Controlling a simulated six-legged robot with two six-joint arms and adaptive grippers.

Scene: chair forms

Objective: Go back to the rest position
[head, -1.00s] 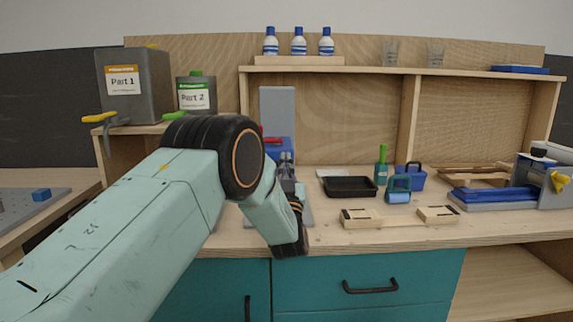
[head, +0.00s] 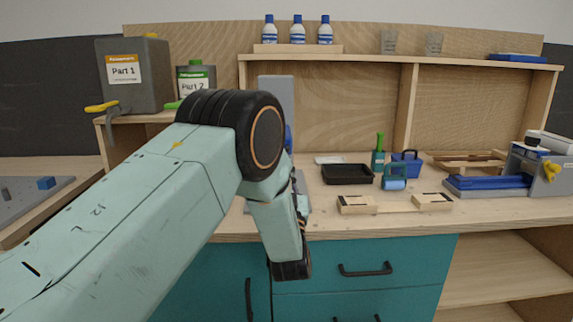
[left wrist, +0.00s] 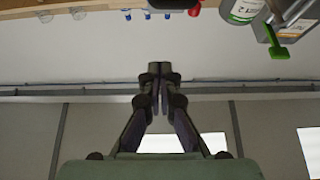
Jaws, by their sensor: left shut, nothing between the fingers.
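My left arm (head: 150,200) comes in from the left in the head view, with its bent joints in front of the bench. My left gripper shows in the left wrist view (left wrist: 160,72), its two fingers together and empty. It is seen against a plain wall and ceiling lights, touching nothing. In the head view the gripper is largely hidden behind my own arm. My right gripper is in neither view.
The wooden bench (head: 430,226) holds a black tray (head: 348,174), a wooden form (head: 394,204) and a blue-grey fixture (head: 490,187). Part 1 (head: 138,88) and Part 2 (head: 194,88) containers stand on the left shelf. Teal drawers (head: 400,262) are below.

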